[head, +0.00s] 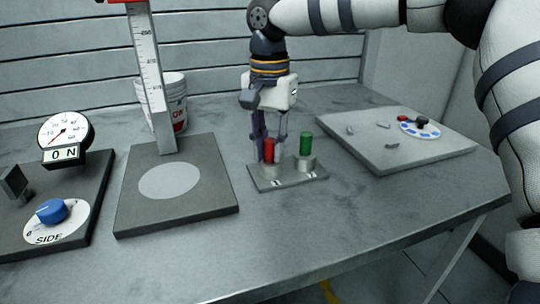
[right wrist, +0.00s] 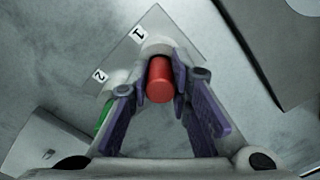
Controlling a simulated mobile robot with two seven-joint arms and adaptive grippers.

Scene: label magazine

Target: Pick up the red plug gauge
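The red plug gauge (head: 269,150) stands upright in the left holder of a small grey two-place stand (head: 288,182). My right gripper (head: 270,148) points down over it, one finger on each side. In the right wrist view the red gauge (right wrist: 160,80) lies between the two purple-padded fingers (right wrist: 161,85). The fingers look open, with a narrow gap to the gauge; whether one touches it is hard to tell. My left gripper is not in view.
A green plug gauge (head: 306,143) stands close by in the right holder. A grey board (head: 420,154) with small parts is at right. A scale post on a dark base (head: 210,205), a white bucket (head: 174,90) and a dial gauge (head: 66,132) are at left. Open table lies in front.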

